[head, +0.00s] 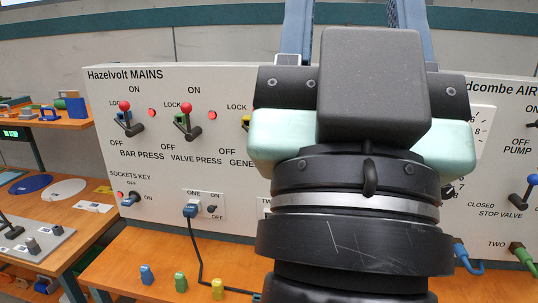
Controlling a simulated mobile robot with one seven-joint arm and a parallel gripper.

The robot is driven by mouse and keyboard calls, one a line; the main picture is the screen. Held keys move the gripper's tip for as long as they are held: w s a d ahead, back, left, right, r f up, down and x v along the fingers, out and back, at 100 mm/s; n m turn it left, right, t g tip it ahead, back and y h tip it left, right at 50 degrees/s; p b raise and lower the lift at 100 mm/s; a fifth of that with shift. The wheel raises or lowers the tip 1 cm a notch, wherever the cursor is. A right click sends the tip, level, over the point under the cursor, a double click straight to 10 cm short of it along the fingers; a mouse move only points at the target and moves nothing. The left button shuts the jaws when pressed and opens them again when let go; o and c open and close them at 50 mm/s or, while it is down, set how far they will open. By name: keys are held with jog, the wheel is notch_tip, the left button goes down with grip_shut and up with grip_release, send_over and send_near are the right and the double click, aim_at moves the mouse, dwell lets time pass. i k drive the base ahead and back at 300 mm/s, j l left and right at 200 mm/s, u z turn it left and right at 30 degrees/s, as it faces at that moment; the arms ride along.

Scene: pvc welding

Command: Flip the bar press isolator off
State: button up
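The bar press isolator (126,117) is at the left end of the white Hazelvolt MAINS panel (230,80). Its red ball stands at the top on a blue part, below the ON mark, and a black piece sticks out to the lower right. OFF is printed below it. A red lamp (152,113) is just to its right. My gripper (350,25) is right of the isolator and apart from it. Its two blue-grey fingers are spread, with wall showing between them. Their tips are beyond the top edge, and nothing shows held between the visible parts.
The valve press isolator (187,121) is close on the right, with a red ball and a green part. Below are a sockets key switch (130,198) and a blue plug (191,209). Blue, green and yellow padlock-like pieces stand on the bench (125,262). My arm hides the panel's middle.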

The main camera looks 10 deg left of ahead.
aim_at(124, 105)
jog(key=i+j, duration=0.2)
jog(key=i, duration=0.2)
jog(key=i+j+u, duration=0.1)
jog(key=i, duration=0.25)
jog(key=i+j, duration=0.25)
jog(key=i, duration=0.15)
